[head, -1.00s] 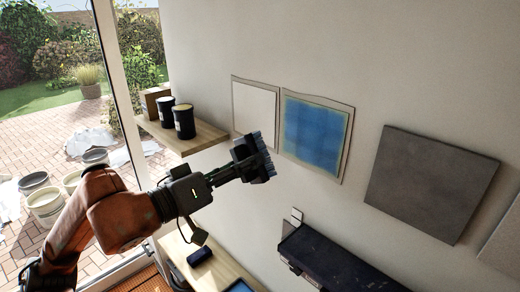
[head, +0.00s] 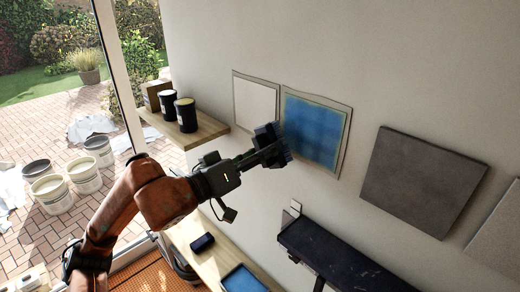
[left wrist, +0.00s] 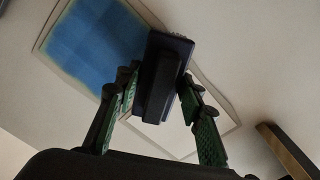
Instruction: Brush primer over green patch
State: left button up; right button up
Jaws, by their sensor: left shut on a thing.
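The patch (head: 315,130) hangs on the wall as a framed panel. Most of its face is blue, with a thin green border along its edges. It also shows at the upper left of the left wrist view (left wrist: 95,45). My left gripper (head: 262,153) is shut on a dark brush (head: 280,143), held near the patch's lower left edge. I cannot tell whether the bristles touch the wall. In the left wrist view the green-padded fingers (left wrist: 157,92) clasp the brush's dark block (left wrist: 165,70) from both sides. My right gripper is not in view.
A pale framed panel (head: 256,103) is left of the patch, and a grey square panel (head: 422,180) is to its right. A wooden shelf (head: 205,131) with dark cans (head: 186,114) is at left. A dark ledge (head: 335,258) and a lower bench (head: 224,262) lie below.

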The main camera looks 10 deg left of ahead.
pick_arm(q)
jog(key=shift+x, duration=0.95)
dwell(0.6)
jog(key=shift+s, duration=0.1)
jog(key=shift+s+d+b, duration=0.4)
jog(key=shift+s+d, duration=0.15)
jog(key=shift+d, duration=0.25)
jog(key=shift+s+d+b, duration=0.4)
jog(key=shift+s+d, duration=0.2)
jog(key=shift+d, duration=0.2)
jog(key=shift+w+b, duration=0.1)
jog(key=shift+b, duration=0.3)
jog(key=shift+w+a+b, duration=0.3)
jog(key=shift+w+a, duration=0.3)
jog(key=shift+a, duration=0.2)
jog(key=shift+w+a+b, duration=0.25)
jog(key=shift+w+a, duration=0.3)
jog(key=shift+a, duration=0.25)
